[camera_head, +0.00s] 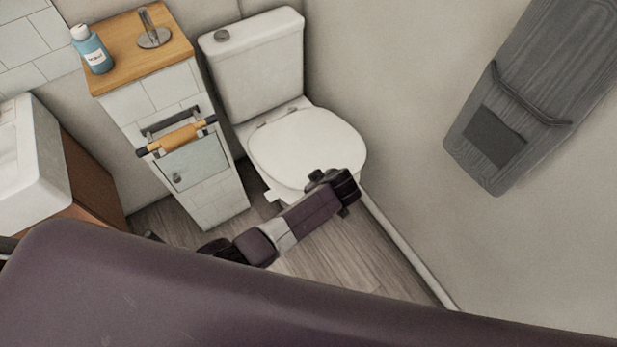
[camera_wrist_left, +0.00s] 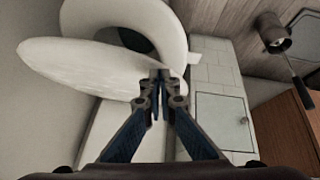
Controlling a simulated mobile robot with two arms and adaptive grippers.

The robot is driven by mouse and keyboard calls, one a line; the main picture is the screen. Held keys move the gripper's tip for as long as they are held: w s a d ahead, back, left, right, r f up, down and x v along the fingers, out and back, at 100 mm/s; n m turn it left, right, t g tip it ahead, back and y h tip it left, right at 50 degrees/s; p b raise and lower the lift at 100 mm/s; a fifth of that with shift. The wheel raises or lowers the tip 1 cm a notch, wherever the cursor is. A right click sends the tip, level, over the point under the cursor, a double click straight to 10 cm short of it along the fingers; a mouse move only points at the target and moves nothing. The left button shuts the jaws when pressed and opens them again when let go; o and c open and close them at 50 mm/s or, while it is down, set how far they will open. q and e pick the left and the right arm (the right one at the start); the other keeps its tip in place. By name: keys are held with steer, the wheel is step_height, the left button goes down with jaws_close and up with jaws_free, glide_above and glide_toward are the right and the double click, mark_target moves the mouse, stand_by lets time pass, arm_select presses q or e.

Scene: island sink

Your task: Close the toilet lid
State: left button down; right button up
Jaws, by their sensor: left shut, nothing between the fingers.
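The white toilet (camera_head: 255,65) stands in the corner with its tank against the wall. Its lid (camera_head: 305,145) is partly raised: in the left wrist view the lid (camera_wrist_left: 85,68) slants away from the seat ring (camera_wrist_left: 172,30), and the dark bowl opening shows between them. My left gripper (camera_wrist_left: 160,76) is shut and empty, with its fingertips at the lid's edge in that view; whether they touch it I cannot tell. In the head view my left arm reaches to the front right of the toilet, and its fingers are hidden. My right gripper is not in view.
A tiled cabinet (camera_head: 205,195) with a wooden top, a blue bottle (camera_head: 92,50) and a roll bar (camera_head: 178,138) stands left of the toilet. A white sink (camera_head: 35,165) is at far left. Some wooden floor (camera_head: 345,255) is clear.

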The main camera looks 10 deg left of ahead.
arm_select(q)
steer(key=f+b, duration=0.1)
steer(key=f, duration=0.2)
steer(key=s+d+f+b, duration=0.1)
steer(key=shift+f+b, duration=0.3)
steer(key=shift+f, duration=0.1)
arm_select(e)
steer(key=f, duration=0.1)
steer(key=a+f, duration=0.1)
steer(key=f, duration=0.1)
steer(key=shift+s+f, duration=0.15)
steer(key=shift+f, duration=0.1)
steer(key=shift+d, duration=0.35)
arm_select(q)
steer(key=shift+r, duration=0.15)
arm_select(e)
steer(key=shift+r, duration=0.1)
